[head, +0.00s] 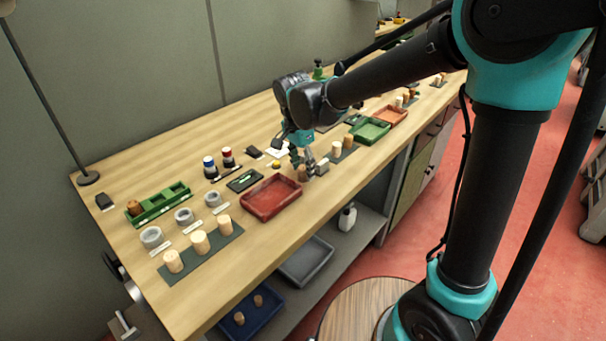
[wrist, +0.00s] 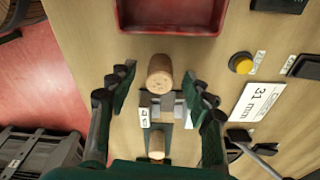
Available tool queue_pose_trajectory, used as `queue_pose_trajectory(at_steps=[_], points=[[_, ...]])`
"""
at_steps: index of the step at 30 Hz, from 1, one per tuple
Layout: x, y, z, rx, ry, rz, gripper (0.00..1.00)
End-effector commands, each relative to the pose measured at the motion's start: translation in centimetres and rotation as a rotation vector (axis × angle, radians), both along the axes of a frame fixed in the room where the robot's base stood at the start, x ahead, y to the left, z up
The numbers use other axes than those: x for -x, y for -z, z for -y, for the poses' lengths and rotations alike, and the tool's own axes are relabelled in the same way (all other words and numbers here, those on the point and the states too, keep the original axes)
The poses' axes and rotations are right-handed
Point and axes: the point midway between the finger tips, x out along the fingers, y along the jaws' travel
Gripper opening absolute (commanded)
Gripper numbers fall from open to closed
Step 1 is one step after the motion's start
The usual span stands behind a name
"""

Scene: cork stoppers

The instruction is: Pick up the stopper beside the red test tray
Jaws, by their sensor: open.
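The red test tray (head: 271,217) lies on the bench in the head view; its edge shows at the top of the wrist view (wrist: 170,30). A tan cork stopper (wrist: 159,75) stands beside it, just below the tray in the wrist view. In the head view this stopper (head: 302,174) is partly hidden by my gripper (head: 302,160). In the wrist view my gripper (wrist: 158,82) is open, one finger on each side of the stopper, with a visible gap on both sides. I cannot tell the fingertips' exact height relative to it.
A grey metal block (wrist: 160,106) with a label sits close behind the stopper. Another cork (wrist: 157,146) stands beyond it on a dark mat. A yellow button (wrist: 241,64) and a "31 mm" card (wrist: 258,102) lie to the right. A green tray (head: 369,131) stands farther along.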

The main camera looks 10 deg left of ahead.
Motion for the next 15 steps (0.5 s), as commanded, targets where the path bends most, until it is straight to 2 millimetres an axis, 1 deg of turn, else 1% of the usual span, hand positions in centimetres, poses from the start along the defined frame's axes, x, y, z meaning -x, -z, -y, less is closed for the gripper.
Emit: queue_pose_trajectory(at_steps=[3, 10, 15], points=[[-0.09, 0.79, 0.06, 0.0, 0.0, 0.0, 0.51], [-0.09, 0.86, 0.08, 0.0, 0.0, 0.0, 0.51], [-0.08, 0.85, 0.08, 0.0, 0.0, 0.0, 0.29]])
